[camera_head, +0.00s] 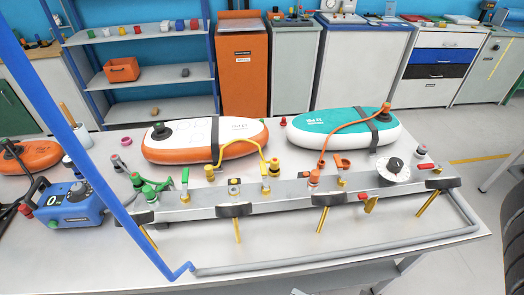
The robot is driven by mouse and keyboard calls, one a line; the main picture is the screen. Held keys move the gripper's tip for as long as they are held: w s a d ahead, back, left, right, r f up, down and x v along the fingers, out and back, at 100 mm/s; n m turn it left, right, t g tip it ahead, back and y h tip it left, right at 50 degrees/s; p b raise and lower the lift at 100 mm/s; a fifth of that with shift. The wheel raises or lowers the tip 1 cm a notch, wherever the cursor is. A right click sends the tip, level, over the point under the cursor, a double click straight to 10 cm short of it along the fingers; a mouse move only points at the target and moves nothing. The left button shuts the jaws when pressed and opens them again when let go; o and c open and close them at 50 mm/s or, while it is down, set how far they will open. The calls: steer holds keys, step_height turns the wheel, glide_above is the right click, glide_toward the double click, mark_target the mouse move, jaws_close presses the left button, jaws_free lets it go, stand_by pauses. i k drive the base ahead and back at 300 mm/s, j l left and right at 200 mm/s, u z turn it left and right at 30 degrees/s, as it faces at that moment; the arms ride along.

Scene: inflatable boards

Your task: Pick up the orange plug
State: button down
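Several small orange pieces are in view, and I cannot tell for sure which is the orange plug. An upright orange fitting (314,177) sits on the metal manifold rail (280,203), at the lower end of an orange hose (345,128). A short orange piece (343,163) lies just behind the rail, to the right of that fitting. Another orange end piece (385,108) is on top of the teal and white board (318,127). My gripper is not in view.
An orange and white board (190,148) lies behind the rail. A blue pump box (68,208) is at left. A blue pole (80,150) crosses the left foreground, and a grey pipe (330,256) runs along the front. Brass handles (237,228) stick out forward. Tabletop before the rail is mostly clear.

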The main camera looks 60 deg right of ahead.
mark_target(314, 176)
steer(key=k+l+u, duration=0.1)
steer(key=l+u, duration=0.3)
steer(key=k+l+u, duration=0.15)
steer(key=l+u, duration=0.25)
